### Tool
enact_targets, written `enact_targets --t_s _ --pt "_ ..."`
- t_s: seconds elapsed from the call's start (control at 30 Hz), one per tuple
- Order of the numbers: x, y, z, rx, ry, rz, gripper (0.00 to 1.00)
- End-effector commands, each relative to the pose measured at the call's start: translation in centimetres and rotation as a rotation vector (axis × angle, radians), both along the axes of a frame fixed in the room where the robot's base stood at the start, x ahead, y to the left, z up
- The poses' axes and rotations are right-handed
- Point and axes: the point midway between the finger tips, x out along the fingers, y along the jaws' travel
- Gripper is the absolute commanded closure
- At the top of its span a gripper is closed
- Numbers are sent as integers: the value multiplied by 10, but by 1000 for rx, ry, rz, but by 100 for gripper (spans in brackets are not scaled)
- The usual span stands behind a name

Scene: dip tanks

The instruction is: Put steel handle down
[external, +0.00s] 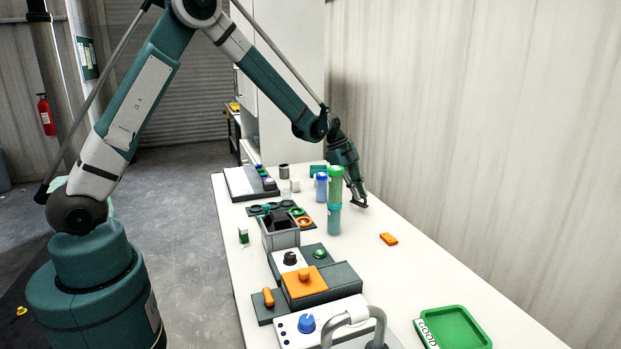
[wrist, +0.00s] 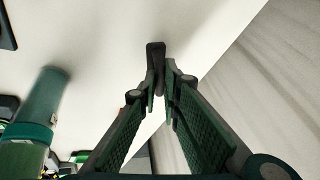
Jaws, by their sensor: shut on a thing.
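My gripper (external: 358,201) is low over the far right side of the white table, just right of the tall green cylinder. In the wrist view its two fingers (wrist: 161,88) come together on a small dark grey bar, which I take to be the steel handle (wrist: 155,54). The bar sticks out past the fingertips. Its held end is partly hidden by the fingers. In the external view the handle is too small and dark to tell from the fingertips. I cannot tell whether it touches the table.
A tall green cylinder (external: 335,205) and a blue-capped one (external: 321,186) stand left of my gripper. An orange block (external: 388,239) lies nearer the camera. A green tray (external: 428,319) is at the front right. Control boxes fill the table's left side. The right strip is mostly clear.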

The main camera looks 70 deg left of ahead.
Motion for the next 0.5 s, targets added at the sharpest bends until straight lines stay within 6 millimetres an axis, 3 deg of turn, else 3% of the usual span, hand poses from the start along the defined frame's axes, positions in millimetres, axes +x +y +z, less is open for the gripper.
enact_targets --t_s 0.27,0.5 --pt "0 0 -2 0 0 0 100" --pt "0 0 -25 0 0 0 100"
